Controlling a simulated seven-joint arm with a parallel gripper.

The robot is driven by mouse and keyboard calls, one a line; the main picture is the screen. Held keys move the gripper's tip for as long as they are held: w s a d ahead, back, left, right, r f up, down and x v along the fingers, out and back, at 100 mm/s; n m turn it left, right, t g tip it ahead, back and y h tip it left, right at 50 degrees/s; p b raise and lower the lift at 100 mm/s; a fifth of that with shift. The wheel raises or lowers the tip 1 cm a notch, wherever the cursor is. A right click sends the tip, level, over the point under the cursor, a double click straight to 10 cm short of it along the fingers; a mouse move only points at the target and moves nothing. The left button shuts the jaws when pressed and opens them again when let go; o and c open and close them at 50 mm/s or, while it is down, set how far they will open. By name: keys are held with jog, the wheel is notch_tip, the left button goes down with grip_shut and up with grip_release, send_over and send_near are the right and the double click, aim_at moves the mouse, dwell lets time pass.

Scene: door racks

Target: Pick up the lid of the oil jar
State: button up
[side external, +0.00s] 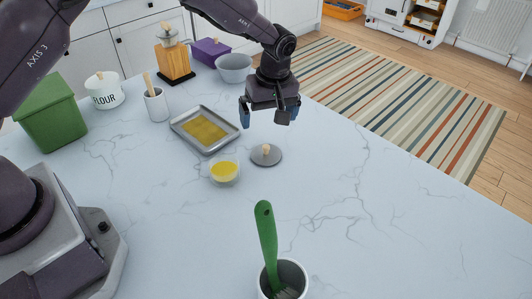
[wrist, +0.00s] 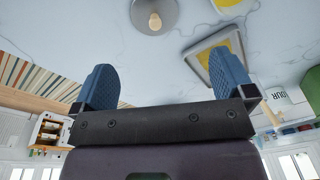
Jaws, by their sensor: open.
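The lid is a flat grey disc (side external: 266,157) with a light wooden knob, lying on the marble counter. It also shows at the top of the wrist view (wrist: 154,14), beyond my fingertips. My gripper (side external: 268,112) hangs above the counter, open and empty, a little above and behind the lid in the side view. Its blue fingers stand wide apart in the wrist view (wrist: 165,82). A small glass bowl of yellow oil or similar (side external: 224,169) sits just left of the lid. I cannot tell for sure which container the lid belongs to.
A metal tray (side external: 181,124) with a yellow sheet lies left of the lid. A white cup (side external: 291,270) with a green-handled brush stands in front. A grey bowl (side external: 234,67), a utensil holder (side external: 155,105) and a flour jar (side external: 104,94) stand farther back. The counter right of the lid is clear.

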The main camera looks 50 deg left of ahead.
aim_at(266, 146)
jog(key=f+n, duration=0.1)
jog(key=f, duration=0.1)
jog(key=f+n, duration=0.1)
jog(key=f, duration=0.1)
jog(key=w+f, duration=0.1)
jog(key=f, duration=0.1)
jog(key=shift+w+a+f+n, duration=0.1)
jog(key=shift+a+f+n, duration=0.15)
jog(key=shift+a+n, duration=0.15)
jog(key=shift+s+a+f, duration=0.1)
jog(key=shift+a+f, duration=0.1)
jog(key=shift+f, duration=1.15)
jog(key=shift+s+a+f, duration=0.1)
jog(key=shift+a+f, duration=0.05)
jog(key=shift+f, duration=1.2)
jog(key=shift+c, duration=0.5)
jog(key=c, duration=0.7)
